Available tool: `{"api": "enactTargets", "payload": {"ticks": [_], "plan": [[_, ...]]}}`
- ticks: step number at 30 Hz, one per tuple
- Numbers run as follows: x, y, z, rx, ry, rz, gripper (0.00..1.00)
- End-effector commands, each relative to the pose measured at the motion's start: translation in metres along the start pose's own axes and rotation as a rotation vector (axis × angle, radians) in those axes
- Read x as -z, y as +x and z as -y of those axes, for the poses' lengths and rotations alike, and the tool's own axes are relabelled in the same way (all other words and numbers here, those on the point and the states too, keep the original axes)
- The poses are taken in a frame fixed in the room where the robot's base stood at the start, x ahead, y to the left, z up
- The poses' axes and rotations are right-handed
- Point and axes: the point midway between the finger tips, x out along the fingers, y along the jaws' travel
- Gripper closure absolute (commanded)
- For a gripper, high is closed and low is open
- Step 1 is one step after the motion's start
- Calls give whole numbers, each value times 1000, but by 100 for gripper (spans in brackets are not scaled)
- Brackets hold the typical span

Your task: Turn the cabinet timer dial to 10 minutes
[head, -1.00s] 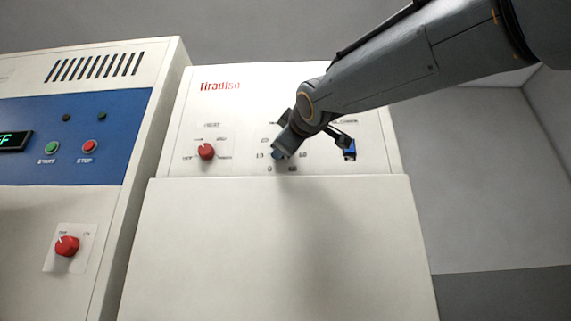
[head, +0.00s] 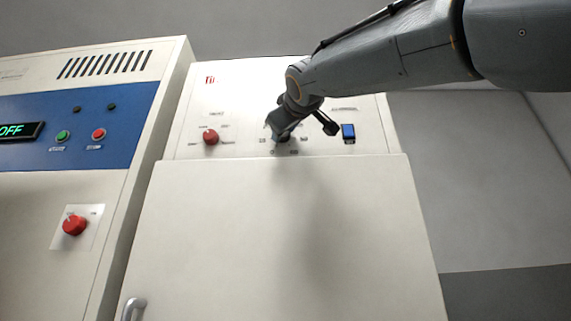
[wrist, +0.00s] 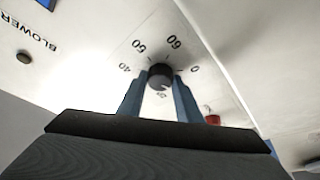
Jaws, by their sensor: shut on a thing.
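The timer dial (wrist: 160,76) is a round dark knob on the white panel of the cabinet (head: 290,230). Printed numbers 40, 50, 60 and 0 show around it in the wrist view. My gripper (wrist: 160,86) has its two blue-grey fingers on either side of the dial, shut on it. In the head view my gripper (head: 280,134) reaches the panel from the upper right and hides most of the dial. The dial's pointer and the numbers behind the fingers are too small or hidden to read surely.
A red knob (head: 210,137) sits left of the dial and a blue switch (head: 348,132) sits right of it, close to my wrist. A second machine with a blue panel (head: 80,120) stands at the left. Open space lies right of the cabinet.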

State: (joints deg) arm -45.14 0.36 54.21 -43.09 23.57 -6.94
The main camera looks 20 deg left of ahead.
Motion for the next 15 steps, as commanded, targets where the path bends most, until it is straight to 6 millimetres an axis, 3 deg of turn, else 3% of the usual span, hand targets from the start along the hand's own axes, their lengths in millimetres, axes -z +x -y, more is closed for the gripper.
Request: {"api": "enactTargets", "payload": {"ticks": [13,14,15], "plan": [[0,-1,-1,-3,5,0,91],[0,-1,-1,-3,5,0,67],[0,-1,-1,-3,5,1,60]]}}
